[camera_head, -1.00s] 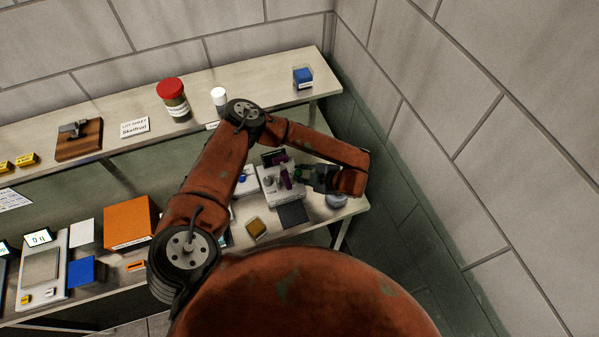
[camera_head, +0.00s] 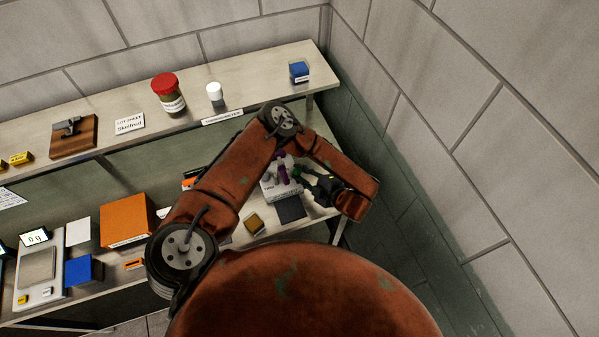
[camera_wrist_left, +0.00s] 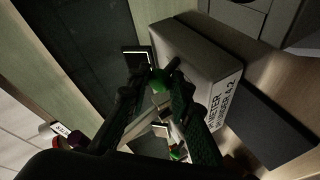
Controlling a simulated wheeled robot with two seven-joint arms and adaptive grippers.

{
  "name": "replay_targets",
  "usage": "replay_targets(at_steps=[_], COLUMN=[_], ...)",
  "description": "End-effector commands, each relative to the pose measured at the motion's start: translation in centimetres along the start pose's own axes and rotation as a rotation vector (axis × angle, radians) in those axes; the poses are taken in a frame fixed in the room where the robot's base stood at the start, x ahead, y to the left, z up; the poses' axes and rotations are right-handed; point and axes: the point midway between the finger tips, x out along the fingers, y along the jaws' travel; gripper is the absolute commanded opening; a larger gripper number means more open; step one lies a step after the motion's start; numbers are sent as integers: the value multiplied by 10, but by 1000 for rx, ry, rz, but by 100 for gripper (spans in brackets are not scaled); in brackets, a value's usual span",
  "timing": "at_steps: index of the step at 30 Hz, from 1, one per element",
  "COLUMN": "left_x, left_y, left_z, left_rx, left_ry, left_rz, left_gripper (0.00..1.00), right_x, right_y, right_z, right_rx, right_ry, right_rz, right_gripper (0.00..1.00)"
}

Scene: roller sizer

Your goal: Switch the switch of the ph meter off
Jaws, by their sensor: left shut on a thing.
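The pH meter (camera_head: 285,192) is a pale box near the right end of the lower shelf, partly hidden by my left arm. Its lettered side (camera_wrist_left: 222,95) fills the upper right of the left wrist view. My left gripper (camera_head: 304,177) is at its right side. In the wrist view the fingers (camera_wrist_left: 156,90) come together around a small green piece (camera_wrist_left: 158,80) beside the box, and they are shut on it. It looks like the switch's knob, but its base and the switch's position are hidden. My right gripper is out of view.
A purple object (camera_head: 282,174) stands at the meter. A dark pad (camera_head: 291,209) and a yellow-brown block (camera_head: 254,224) lie in front. The upper shelf holds a red-lidded jar (camera_head: 168,95), a white-capped bottle (camera_head: 215,95) and a blue box (camera_head: 299,71). A wall closes the right.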

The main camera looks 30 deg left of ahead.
Motion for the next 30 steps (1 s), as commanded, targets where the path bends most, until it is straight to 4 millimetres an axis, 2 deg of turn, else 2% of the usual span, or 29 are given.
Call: replay_targets(at_steps=[3, 4, 12, 23, 30], left_x=[1, 1, 0, -5, -36], left_y=[1, 1, 0, 0, 1], left_z=[-1, -1, 0, 1, 1], left_rx=[-2, -2, 0, 2, 2], left_ry=[3, 3, 1, -2, -3], left_rz=[2, 2, 0, -1, 2], left_gripper=[0, 21, 38, 38, 38], right_x=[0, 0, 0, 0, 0], right_y=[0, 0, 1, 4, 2], right_z=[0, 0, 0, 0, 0], right_rx=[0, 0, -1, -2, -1], right_ry=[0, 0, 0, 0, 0], right_rz=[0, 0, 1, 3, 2], right_gripper=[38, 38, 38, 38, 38])
